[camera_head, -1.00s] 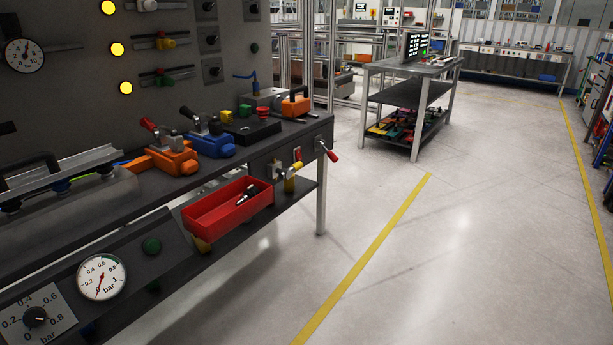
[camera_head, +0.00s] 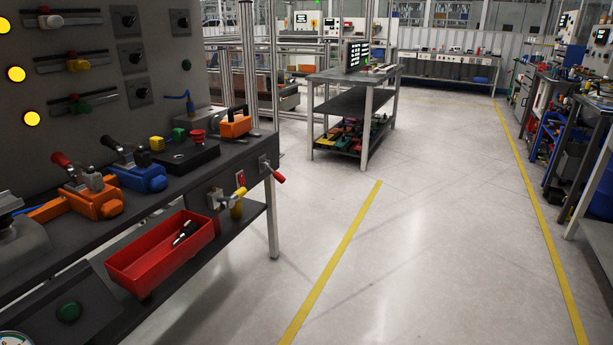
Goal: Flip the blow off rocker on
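A small red switch (camera_head: 240,178) sits on the front face of the workbench, near its right end. It may be the blow off rocker; its label and its position are too small to tell. A yellow-handled valve (camera_head: 236,207) is just below it, and a red-handled lever (camera_head: 273,172) sticks out to its right. Neither of my grippers is in view.
A red bin (camera_head: 160,256) with a dark tool juts out below the workbench edge (camera_head: 130,220). Clamps and a black block (camera_head: 186,157) stand on top. A shelved cart (camera_head: 355,95) stands further back. The floor (camera_head: 420,240) to the right of the workbench is clear.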

